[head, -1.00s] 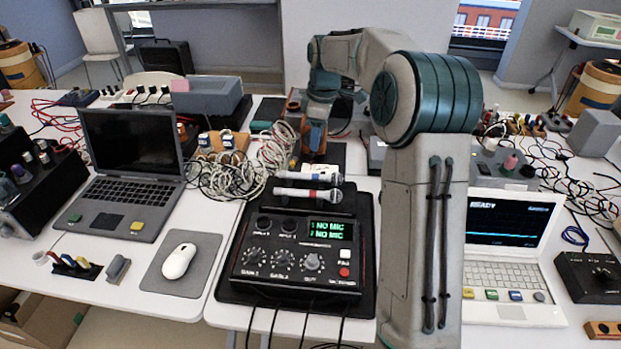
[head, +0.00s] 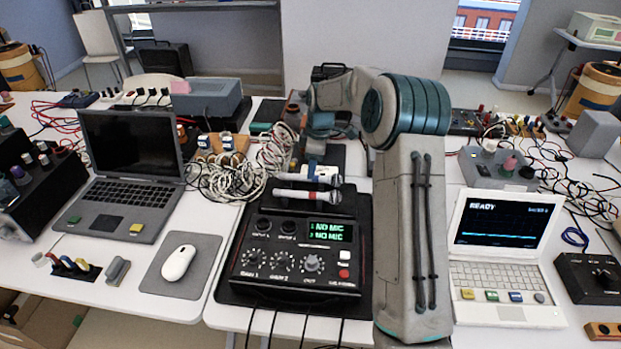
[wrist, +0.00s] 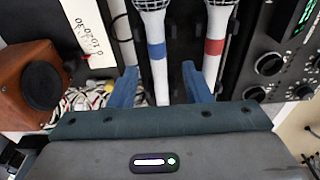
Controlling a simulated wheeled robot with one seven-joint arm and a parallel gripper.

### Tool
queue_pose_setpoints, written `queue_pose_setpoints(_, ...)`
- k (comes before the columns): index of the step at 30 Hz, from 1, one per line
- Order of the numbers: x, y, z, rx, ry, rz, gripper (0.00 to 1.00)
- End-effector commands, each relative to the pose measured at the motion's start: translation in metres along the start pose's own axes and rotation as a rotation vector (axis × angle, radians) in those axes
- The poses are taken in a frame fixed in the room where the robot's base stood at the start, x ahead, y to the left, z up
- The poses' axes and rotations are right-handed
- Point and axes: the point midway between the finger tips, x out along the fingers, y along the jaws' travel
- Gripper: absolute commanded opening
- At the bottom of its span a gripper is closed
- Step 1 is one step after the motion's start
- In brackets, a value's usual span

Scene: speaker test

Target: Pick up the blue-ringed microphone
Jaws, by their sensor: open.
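The blue-ringed microphone (wrist: 156,50) lies between the two blue fingers of my open gripper (wrist: 158,75) in the wrist view. Its white handle runs down between them, with a gap on each side. In the head view the blue-ringed microphone (head: 322,176) is the farther of two lying at the back of the black mixer. My gripper (head: 314,158) is just above and behind it there, its fingers partly hidden. The red-ringed microphone (wrist: 215,45) lies parallel, just outside the right finger in the wrist view.
The mixer (head: 300,285) has knobs and a display reading NO MIC. A brown box with a round black front (wrist: 35,85) and a card with a printed scale (wrist: 88,30) are left of the fingers. Tangled white cables (head: 235,178) lie left of the microphones.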

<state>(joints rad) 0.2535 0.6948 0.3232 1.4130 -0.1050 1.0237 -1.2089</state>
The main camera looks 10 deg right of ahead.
Motion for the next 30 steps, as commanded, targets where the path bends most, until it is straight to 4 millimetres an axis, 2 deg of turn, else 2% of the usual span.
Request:
queue_pose_setpoints(6, 0.032, 0.002, -0.001, -0.001, 0.000, -0.003, 0.44)
queue_pose_setpoints(15, 0.038, 0.002, -0.001, 0.000, 0.000, -0.001, 0.44)
queue_pose_setpoints(16, 0.038, 0.002, -0.001, 0.000, 0.000, -0.001, 0.42)
queue_pose_setpoints(20, 0.038, 0.002, -0.001, 0.000, 0.000, -0.001, 0.05)
queue_pose_setpoints(21, 0.038, 0.002, -0.001, 0.000, 0.000, -0.001, 0.00)
queue_pose_setpoints(30, 0.037, 0.003, -0.001, 0.000, 0.000, 0.000, 0.00)
